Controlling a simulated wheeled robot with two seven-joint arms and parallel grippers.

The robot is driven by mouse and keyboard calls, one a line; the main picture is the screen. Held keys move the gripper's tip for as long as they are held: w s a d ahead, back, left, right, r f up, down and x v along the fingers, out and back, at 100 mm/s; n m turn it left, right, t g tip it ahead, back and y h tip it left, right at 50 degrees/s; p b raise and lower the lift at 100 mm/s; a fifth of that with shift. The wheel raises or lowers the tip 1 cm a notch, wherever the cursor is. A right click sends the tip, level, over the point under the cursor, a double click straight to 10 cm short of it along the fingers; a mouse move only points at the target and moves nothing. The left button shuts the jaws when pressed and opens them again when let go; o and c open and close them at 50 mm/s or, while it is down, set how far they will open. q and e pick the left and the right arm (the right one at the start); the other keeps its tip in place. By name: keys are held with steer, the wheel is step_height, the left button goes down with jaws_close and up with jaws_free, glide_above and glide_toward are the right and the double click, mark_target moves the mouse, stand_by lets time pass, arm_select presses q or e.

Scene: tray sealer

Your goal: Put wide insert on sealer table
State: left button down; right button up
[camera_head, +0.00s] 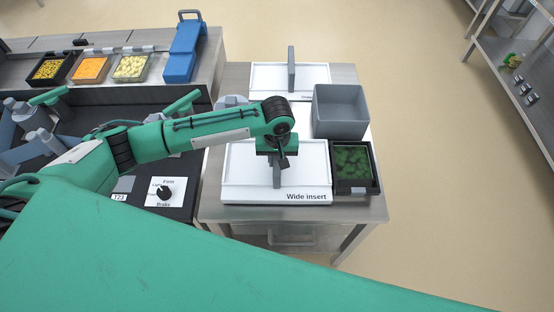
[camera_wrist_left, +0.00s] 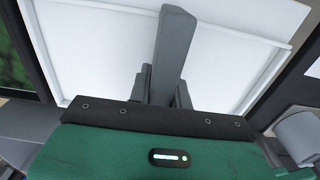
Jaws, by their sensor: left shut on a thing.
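The wide insert (camera_head: 236,189) is a white, shallow-rimmed plate with a grey upright handle across its middle, lying on the steel table (camera_head: 370,212). Its front label reads "Wide insert". My left gripper (camera_head: 276,163) is above its middle and shut on the handle. The left wrist view shows the grey handle (camera_wrist_left: 175,45) between the dark fingers, with the white insert surface (camera_wrist_left: 110,50) around it. My arm hides part of the insert's far edge. My right gripper is in neither view.
A second white insert (camera_head: 262,80) with a grey handle lies behind. A grey bin (camera_head: 341,112) and a black tray of green food (camera_head: 353,188) stand right of the wide insert. Food trays (camera_head: 92,69) and a blue container (camera_head: 181,56) stand at back left.

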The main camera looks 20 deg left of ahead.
arm_select(q)
steer(key=shift+f, duration=0.35)
steer(key=shift+f, duration=0.1)
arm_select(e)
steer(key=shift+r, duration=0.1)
arm_select(q)
steer(key=c, duration=1.3)
jaws_free()
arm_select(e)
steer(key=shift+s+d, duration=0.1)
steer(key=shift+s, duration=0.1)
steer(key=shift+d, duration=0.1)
arm_select(q)
step_height(320, 180, up, 11)
steer(key=shift+r+b, duration=0.1)
steer(key=shift+b, duration=0.25)
steer(key=shift+r, duration=0.5)
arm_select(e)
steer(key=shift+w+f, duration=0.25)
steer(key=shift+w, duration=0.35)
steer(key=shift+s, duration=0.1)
